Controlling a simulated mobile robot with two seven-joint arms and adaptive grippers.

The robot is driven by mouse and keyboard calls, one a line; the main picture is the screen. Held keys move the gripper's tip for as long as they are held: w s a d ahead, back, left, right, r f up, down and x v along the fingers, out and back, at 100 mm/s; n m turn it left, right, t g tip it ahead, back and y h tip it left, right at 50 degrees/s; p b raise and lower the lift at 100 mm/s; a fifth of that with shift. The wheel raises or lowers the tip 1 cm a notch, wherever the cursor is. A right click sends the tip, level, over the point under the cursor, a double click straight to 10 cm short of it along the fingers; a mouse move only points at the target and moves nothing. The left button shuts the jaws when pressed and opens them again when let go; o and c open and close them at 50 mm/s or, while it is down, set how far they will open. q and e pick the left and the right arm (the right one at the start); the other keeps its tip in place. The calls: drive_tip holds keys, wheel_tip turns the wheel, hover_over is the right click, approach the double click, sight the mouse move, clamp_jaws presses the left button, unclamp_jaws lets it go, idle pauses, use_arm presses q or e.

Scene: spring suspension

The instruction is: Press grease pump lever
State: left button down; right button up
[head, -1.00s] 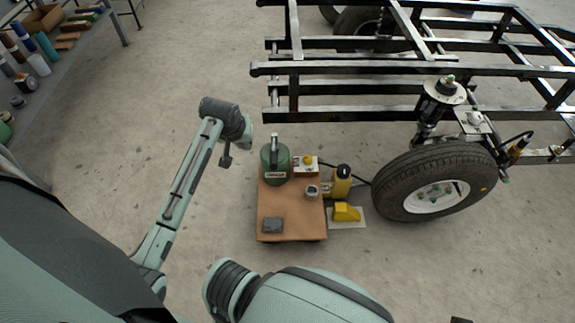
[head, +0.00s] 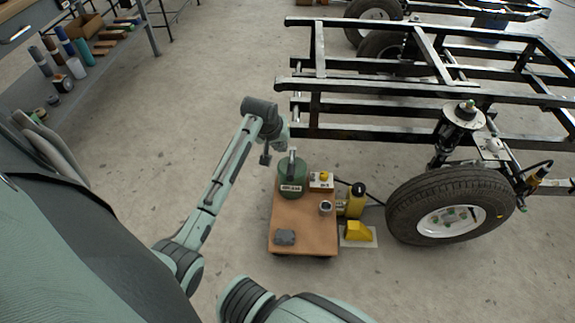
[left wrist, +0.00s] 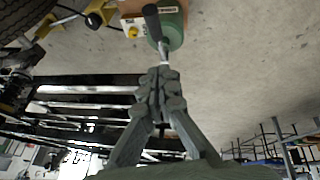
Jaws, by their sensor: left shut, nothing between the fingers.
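The grease pump is a green canister (head: 291,182) with a white label, standing at the back left of a small brown-topped cart. Its lever (head: 292,160) rises from the top. In the left wrist view the lever (left wrist: 153,24) shows a black grip and a bright metal rod, just beyond my fingertips. My left gripper (left wrist: 160,76) is shut and empty, its fingers pointing towards the lever. In the head view my left gripper (head: 282,146) is just above and left of the lever; I cannot tell whether they touch. My right gripper is out of view.
The cart (head: 305,240) also carries a grey block (head: 285,237), a small cup (head: 326,208) and a yellow-button box (head: 321,182). A yellow bottle jack (head: 355,200) and yellow wedge (head: 358,231) stand beside it. A black frame (head: 400,134) and wheel (head: 450,215) lie right.

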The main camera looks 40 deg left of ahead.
use_arm(q)
drive_tip(key=b, duration=0.1)
hover_over(289, 169)
drive_tip(key=a, duration=0.1)
wheel_tip(289, 169, down, 7)
drive_tip(key=shift+s+d+f+b, duration=0.1)
drive_tip(key=shift+s+d+f, duration=0.1)
drive_tip(key=shift+f, duration=0.35)
drive_tip(key=shift+s+d+f+b, duration=0.1)
drive_tip(key=shift+s+d+f, duration=0.15)
drive_tip(key=shift+f, duration=0.35)
drive_tip(key=shift+s+d+f+b, duration=0.1)
drive_tip(key=shift+s+d+f, duration=0.1)
drive_tip(key=shift+f, duration=0.35)
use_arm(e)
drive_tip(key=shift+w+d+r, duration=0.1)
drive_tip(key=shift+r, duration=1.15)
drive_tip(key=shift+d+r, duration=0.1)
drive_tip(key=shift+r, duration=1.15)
use_arm(q)
drive_tip(key=shift+s+f, duration=0.1)
